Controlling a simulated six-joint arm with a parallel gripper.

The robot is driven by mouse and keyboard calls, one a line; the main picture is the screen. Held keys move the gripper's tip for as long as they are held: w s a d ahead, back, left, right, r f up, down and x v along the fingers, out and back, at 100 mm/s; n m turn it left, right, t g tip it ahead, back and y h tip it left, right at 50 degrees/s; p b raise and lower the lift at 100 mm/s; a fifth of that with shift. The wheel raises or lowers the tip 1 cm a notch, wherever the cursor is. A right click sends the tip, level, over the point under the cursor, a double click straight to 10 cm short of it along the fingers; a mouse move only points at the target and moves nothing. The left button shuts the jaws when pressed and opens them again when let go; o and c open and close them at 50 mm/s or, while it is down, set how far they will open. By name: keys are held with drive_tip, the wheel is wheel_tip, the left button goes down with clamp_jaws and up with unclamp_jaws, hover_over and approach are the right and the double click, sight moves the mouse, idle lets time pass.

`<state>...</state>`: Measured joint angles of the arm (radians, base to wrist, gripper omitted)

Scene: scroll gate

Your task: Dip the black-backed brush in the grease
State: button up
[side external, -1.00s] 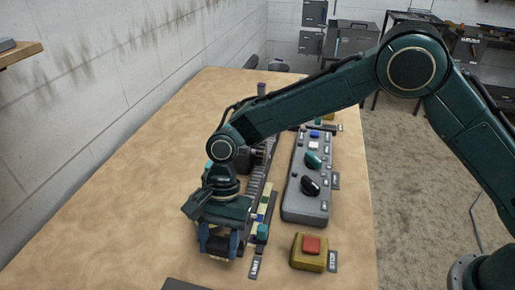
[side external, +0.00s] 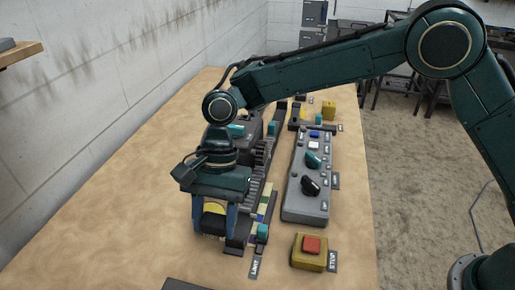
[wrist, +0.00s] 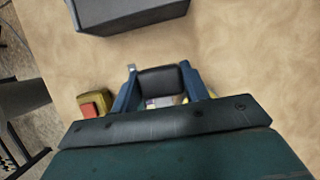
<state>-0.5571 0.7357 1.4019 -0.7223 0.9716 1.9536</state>
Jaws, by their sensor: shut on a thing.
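My gripper (side external: 214,222), with blue fingers, is shut on a black-backed brush. Between the fingertips in the side view, the held brush (side external: 211,226) shows a dark part with a yellow part above it. In the wrist view the black piece (wrist: 161,82) spans between both blue fingers (wrist: 162,90). The gripper points down over the table, left of the rail's near end. I cannot make out the grease in either view.
A dark grey box (wrist: 130,14) lies ahead in the wrist view. A toothed rail (side external: 258,180) runs along the table beside a grey control panel (side external: 305,190). A yellow stop box with a red button (side external: 311,250) stands at right. The table's left side is clear.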

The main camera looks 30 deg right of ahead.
drive_tip(key=shift+o, duration=1.1)
drive_tip(key=shift+c, duration=0.6)
drive_tip(key=shift+w+f+m, duration=0.1)
drive_tip(key=shift+w+m, duration=0.3)
drive_tip(key=shift+w, duration=0.1)
drive_tip(key=w+d+m+t+y, duration=0.1)
drive_tip(key=w+d+m+t, duration=0.1)
drive_tip(key=w+m, duration=0.6)
drive_tip(key=shift+w+f+t, duration=0.25)
drive_tip(key=shift+w+t, duration=0.35)
drive_tip(key=shift+w, duration=0.25)
drive_tip(key=shift+f, duration=0.15)
drive_tip(key=shift+f, duration=2.8)
drive_tip(key=shift+f, duration=0.55)
